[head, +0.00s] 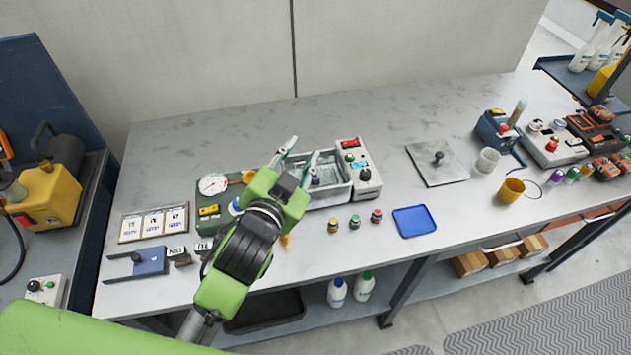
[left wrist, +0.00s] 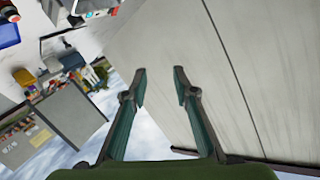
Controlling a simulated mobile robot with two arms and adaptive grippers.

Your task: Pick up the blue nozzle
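My left gripper (head: 304,150) is open and empty, raised over the workbench with its fingers reaching toward the back wall. The left wrist view also shows its two fingers apart (left wrist: 160,72) with only the wall between them. A small dark-blue piece, which looks like the blue nozzle (head: 316,180), sits in the metal tray (head: 345,192), just below the gripper's right finger in the picture. It is too small to make out well. Small nozzles with a yellow (head: 333,225), a green (head: 355,222) and a red (head: 376,216) band stand in front of the tray. My right gripper is not in view.
A control box with buttons (head: 359,165) adjoins the tray's right side. A green gauge unit (head: 213,200) stands left of my gripper. A blue tray (head: 414,221) lies empty at the front. A metal plate with a knob (head: 438,163) lies farther right. Bench between them is clear.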

